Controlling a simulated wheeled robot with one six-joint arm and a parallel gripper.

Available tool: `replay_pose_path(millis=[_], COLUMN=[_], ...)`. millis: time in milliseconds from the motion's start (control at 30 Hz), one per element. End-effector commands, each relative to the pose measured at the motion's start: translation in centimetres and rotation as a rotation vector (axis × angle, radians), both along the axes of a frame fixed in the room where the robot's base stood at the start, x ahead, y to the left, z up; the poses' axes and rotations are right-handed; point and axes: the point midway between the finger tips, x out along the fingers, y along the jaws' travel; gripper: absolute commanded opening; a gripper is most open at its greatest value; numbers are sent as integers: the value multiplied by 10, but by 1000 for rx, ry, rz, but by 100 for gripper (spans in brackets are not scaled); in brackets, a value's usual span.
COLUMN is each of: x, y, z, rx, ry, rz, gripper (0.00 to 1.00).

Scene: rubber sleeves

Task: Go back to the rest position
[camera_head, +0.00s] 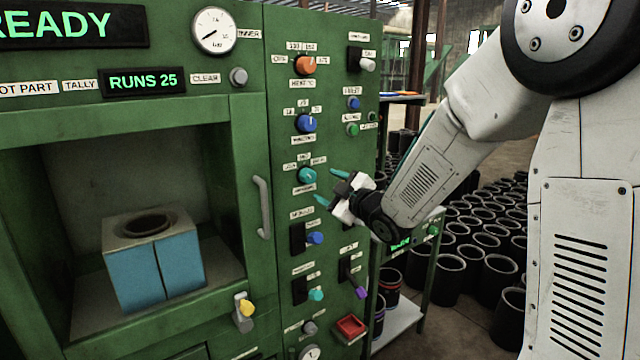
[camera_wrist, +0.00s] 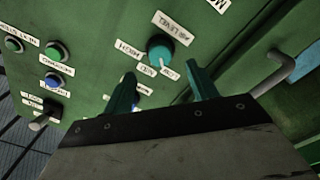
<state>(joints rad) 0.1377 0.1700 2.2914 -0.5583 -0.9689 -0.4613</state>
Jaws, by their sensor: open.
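My gripper (camera_head: 331,188) is open, with two teal fingertips, and holds nothing. In the head view it is in front of the right part of the green machine's control panel (camera_head: 284,262), beside a teal knob (camera_head: 307,175). In the wrist view my gripper (camera_wrist: 161,90) points at the panel, and the teal knob (camera_wrist: 160,46) shows just beyond and between the fingertips. A small gap seems to lie between fingers and knob, but I cannot tell how wide. My white arm reaches in from the right.
The green machine has an open bay at left with a blue block-shaped mould (camera_head: 155,265) inside. A door handle (camera_head: 262,207) and several knobs and levers stick out of the panel. A shelf (camera_head: 398,325) and many black sleeves (camera_head: 500,272) stand on the floor at right.

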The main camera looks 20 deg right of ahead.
Motion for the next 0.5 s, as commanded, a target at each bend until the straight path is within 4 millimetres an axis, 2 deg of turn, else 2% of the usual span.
replay_pose_path(millis=[133, 500], x=[-8, -9], y=[-2, -3], z=[0, 0], rx=[0, 0], ry=[0, -1], rz=[1, 1], gripper=[58, 58])
